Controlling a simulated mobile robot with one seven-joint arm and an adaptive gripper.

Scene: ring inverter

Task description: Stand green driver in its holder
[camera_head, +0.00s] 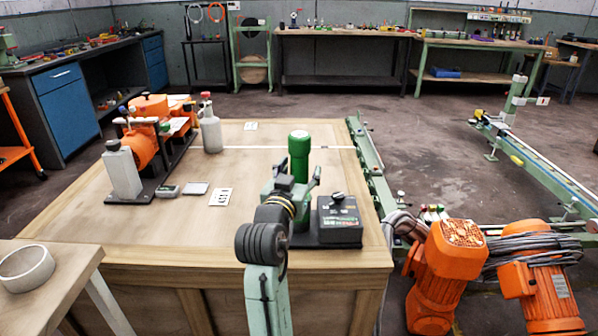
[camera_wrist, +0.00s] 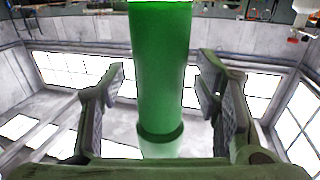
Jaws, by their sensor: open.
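The green driver (camera_head: 299,150) stands upright in the head view, a thick green cylinder beyond my gripper (camera_head: 292,178), at the right part of the wooden workbench (camera_head: 165,235). My gripper hides its lower part. In the wrist view the green driver (camera_wrist: 161,60) fills the middle, with a darker band and a pale section at its lower end. My gripper (camera_wrist: 161,80) is open, one finger on each side of the driver, with visible gaps on both sides. I cannot pick out the holder for certain; whatever lies under the driver is hidden.
A dark box (camera_head: 339,221) on a black base stands just right of my gripper. An orange machine (camera_head: 146,143), a grey block (camera_head: 122,172) and a bottle (camera_head: 210,130) stand at the bench's left. Flat pieces lie near its middle. Orange motors (camera_head: 449,260) are off its right edge.

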